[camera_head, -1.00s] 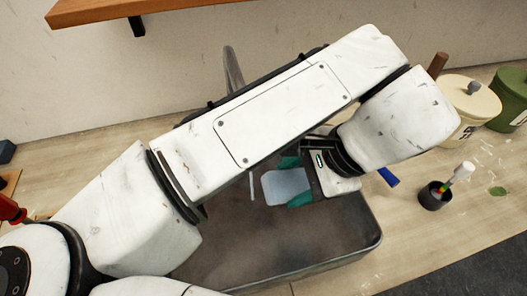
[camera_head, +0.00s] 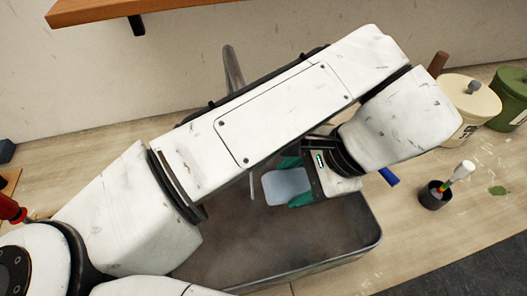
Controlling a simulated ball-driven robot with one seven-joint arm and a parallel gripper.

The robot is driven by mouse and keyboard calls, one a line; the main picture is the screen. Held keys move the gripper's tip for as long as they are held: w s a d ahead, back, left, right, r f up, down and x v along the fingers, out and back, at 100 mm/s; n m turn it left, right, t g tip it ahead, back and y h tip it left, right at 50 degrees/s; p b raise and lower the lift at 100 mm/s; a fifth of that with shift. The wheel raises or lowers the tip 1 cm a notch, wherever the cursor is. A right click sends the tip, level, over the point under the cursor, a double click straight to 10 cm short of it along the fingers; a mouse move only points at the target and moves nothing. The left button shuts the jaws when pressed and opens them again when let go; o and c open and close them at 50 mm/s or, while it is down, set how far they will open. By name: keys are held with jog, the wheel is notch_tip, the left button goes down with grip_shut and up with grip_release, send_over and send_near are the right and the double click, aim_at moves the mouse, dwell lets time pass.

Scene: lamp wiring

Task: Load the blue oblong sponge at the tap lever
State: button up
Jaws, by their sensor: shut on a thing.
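A pale blue oblong block (camera_head: 287,186), which looks like the sponge, is held between the teal fingers of my gripper (camera_head: 292,184). The gripper is shut on it, over the dark grey sink basin (camera_head: 330,250). A thin light upright strip (camera_head: 252,185) shows just left of the sponge; I cannot tell whether it is the tap lever or whether the sponge touches it. A grey tap spout (camera_head: 232,68) rises behind my arm. My arm hides the tap's base.
A cream canister (camera_head: 468,105) and a green canister (camera_head: 508,100) stand at the right. A dark cup (camera_head: 433,196) with a brush-like tool stands in front of them. A blue item (camera_head: 388,176) lies on the counter right of my gripper. A wooden shelf (camera_head: 130,8) hangs at upper left.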

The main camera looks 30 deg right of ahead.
aim_at(293, 196)
jog(key=shift+r, duration=0.1)
jog(key=s+r+p, duration=0.3)
jog(key=p, duration=0.1)
jog(key=shift+s, duration=0.15)
jog(key=shift+s+d+r+p, duration=0.1)
jog(key=shift+s+r+p, duration=0.15)
jog(key=shift+p, duration=1)
jog(key=shift+s+p, duration=0.1)
jog(key=shift+p, duration=0.3)
jog(key=s+p, duration=0.1)
jog(key=p, duration=0.1)
jog(key=shift+r+p, duration=0.3)
jog(key=shift+f, duration=0.15)
